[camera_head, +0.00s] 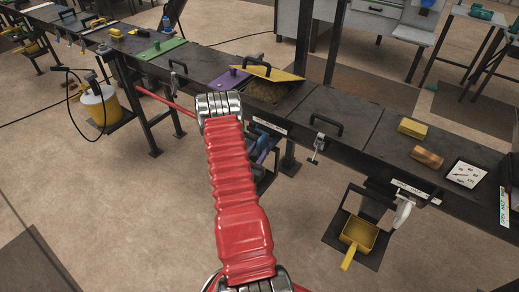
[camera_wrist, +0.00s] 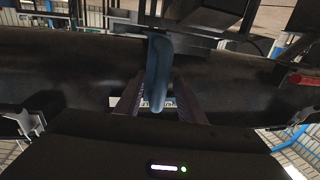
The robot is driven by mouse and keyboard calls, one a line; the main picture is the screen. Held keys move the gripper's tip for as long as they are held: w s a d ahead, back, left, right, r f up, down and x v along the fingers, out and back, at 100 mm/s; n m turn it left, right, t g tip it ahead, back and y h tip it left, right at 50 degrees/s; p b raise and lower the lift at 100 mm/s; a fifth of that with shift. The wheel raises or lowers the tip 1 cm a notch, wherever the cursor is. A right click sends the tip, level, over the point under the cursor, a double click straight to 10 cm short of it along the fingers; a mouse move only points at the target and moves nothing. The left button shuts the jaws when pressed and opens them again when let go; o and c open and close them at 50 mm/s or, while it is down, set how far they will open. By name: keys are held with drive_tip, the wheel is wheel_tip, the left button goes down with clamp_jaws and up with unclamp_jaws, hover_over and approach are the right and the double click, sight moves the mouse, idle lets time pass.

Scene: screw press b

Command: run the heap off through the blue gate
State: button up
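The heap (camera_head: 266,92) is brown and shows in the head view in an opening of the dark trough, under a tilted yellow plate (camera_head: 270,72). A blue piece (camera_head: 264,141), seemingly the blue gate's handle, is below the trough's front edge, partly hidden by my red arm. In the wrist view a blue handle (camera_wrist: 158,75) hangs between the two fingers of my gripper (camera_wrist: 158,92). Gaps show beside its lower end; whether the fingertips touch it is unclear. In the head view my gripper is mostly hidden behind my arm, below the trough. The gate's opening is not visible.
A purple plate (camera_head: 228,80) and a green plate (camera_head: 160,48) lie left of the heap. A yellow block (camera_head: 412,128), an orange block (camera_head: 427,158) and a gauge (camera_head: 466,173) lie at right. A yellow scoop (camera_head: 360,234) sits low at right. The front floor is clear.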

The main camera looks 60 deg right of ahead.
drive_tip(key=shift+d, duration=0.25)
drive_tip(key=shift+c, duration=0.6)
clamp_jaws()
